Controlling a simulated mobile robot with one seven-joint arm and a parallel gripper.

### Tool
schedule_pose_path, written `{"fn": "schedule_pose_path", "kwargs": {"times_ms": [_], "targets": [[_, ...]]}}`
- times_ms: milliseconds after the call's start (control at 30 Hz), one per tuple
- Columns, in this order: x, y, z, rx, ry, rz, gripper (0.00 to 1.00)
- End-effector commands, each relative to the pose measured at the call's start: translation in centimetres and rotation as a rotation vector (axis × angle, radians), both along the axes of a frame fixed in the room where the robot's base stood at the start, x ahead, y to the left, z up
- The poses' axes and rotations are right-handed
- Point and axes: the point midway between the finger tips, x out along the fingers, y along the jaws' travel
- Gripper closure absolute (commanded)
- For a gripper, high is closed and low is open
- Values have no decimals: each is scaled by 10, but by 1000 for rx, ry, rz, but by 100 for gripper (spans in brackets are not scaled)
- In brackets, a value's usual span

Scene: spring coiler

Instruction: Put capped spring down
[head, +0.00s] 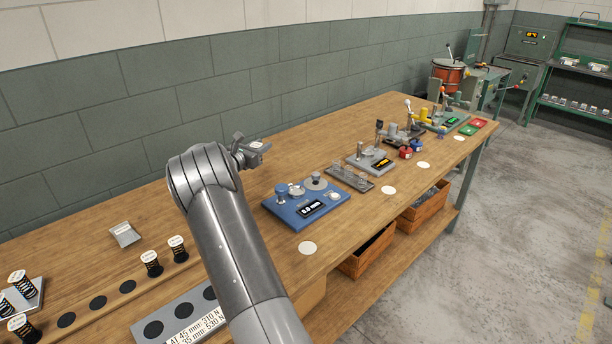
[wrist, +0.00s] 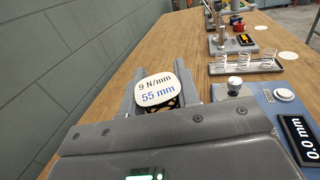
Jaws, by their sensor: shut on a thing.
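My gripper (head: 246,152) is shut on a capped spring (wrist: 157,89). It holds the spring above the wooden bench (head: 235,195), left of and behind the blue gauge in the head view. The spring's white cap reads "9 N/mm 55 mm" in the wrist view, where a finger shows on either side. A little dark coil shows under the cap; the rest is hidden, so I cannot tell how high it is above the bench. Other capped springs stand at the left: two near the bare bench (head: 178,248) (head: 151,263), others at the far left edge (head: 20,285).
The blue gauge (head: 296,218) reads 0.0 mm; a tray of springs (wrist: 245,65) lies beyond it. Black round spots (head: 97,302) mark the bench at left, by a grey plate (head: 170,310) with black circles. A white disc (head: 308,248) lies near the front edge. A wall (head: 200,95) runs behind.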

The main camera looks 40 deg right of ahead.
Motion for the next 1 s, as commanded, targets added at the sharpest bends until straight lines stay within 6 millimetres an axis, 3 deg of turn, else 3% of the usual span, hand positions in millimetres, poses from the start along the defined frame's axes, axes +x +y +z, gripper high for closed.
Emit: {"fn": "schedule_pose_path", "kwargs": {"times_ms": [100, 233, 367, 600, 1000], "targets": [[-8, -19, -27, 1, 1, -41, 92], [-13, -29, -41, 0, 0, -64, 92], [-14, -32, -56, 1, 1, -70, 92], [-14, -31, -98, 1, 2, -70, 92], [-14, -31, -143, 0, 0, -68, 92]]}}
